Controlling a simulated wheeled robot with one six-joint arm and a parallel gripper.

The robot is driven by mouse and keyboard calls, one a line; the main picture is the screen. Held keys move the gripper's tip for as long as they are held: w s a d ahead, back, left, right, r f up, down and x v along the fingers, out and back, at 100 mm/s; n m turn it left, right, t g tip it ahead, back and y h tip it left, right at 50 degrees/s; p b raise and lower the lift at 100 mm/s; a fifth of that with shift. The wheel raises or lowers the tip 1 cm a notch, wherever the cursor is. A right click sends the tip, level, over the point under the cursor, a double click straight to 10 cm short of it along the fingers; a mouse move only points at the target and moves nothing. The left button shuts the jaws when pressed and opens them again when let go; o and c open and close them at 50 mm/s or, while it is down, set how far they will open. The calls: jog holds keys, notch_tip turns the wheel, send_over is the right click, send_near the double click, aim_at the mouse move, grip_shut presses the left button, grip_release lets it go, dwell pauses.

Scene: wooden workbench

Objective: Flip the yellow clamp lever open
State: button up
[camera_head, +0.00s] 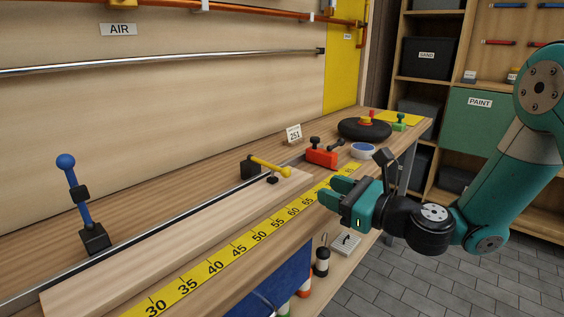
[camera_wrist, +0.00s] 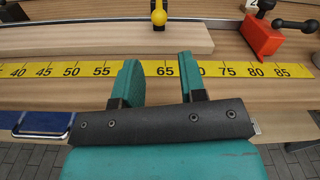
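The light board (camera_head: 170,232) lies along the bench beside the yellow measure (camera_head: 235,252). A blue lever (camera_head: 73,185) stands upright at left. A red clamp (camera_head: 321,157), a number card (camera_head: 293,133) and a black disc (camera_head: 364,130) are at right. Space between gripper and knob looks clear.

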aim_at(281, 169)
jog(key=p+x, duration=0.1)
jog(key=p, duration=0.1)
jog(key=p+x, duration=0.3)
jog(key=p, duration=0.1)
jog(key=shift+w+a+r+p, duration=0.2)
jog(key=shift+a+r+p, duration=0.1)
jog(key=shift+r, duration=0.1)
jog(key=x, duration=0.3)
jog(key=p+x, duration=0.1)
jog(key=x, duration=0.5)
jog(key=shift+f+p, duration=0.3)
jog(key=shift+f, duration=0.1)
jog(key=shift+d, duration=0.1)
grip_shut()
